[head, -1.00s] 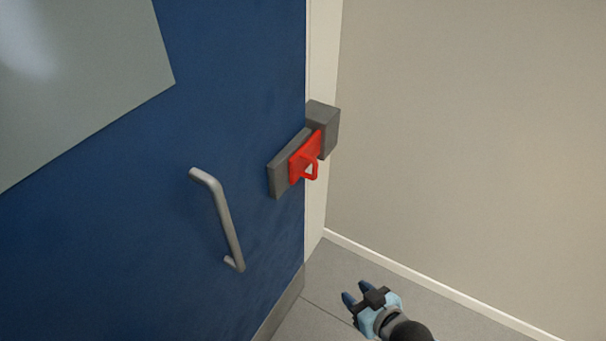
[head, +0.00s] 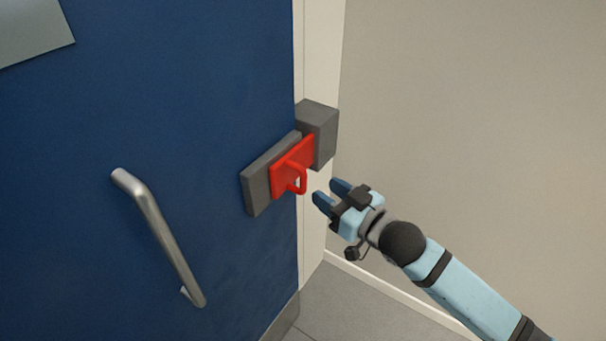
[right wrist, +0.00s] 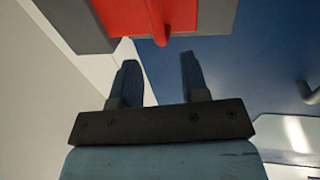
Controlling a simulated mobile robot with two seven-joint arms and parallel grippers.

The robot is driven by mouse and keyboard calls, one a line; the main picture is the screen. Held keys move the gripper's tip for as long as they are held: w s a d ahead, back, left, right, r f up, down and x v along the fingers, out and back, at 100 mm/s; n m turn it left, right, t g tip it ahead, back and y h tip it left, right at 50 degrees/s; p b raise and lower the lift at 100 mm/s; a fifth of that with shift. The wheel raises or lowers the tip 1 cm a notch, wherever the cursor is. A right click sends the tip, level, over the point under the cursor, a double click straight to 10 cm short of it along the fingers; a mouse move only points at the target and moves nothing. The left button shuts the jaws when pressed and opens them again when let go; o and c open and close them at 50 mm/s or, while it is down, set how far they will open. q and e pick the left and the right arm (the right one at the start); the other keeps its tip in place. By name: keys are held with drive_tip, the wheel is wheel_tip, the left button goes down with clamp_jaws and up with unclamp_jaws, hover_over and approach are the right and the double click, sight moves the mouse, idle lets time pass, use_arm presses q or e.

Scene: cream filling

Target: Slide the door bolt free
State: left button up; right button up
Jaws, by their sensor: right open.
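My left gripper is not in view.
A metal pull handle (head: 160,240) stands out from the blue door (head: 130,110), left of the bolt. A beige wall (head: 470,120) rises to the right, beyond the white door frame (head: 316,215). The space around my right forearm looks clear.

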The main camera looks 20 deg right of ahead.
sight(305, 177)
drive_tip(key=x, duration=0.7)
drive_tip(key=shift+w+a, duration=0.1)
drive_tip(key=shift+w, duration=0.2)
clamp_jaws()
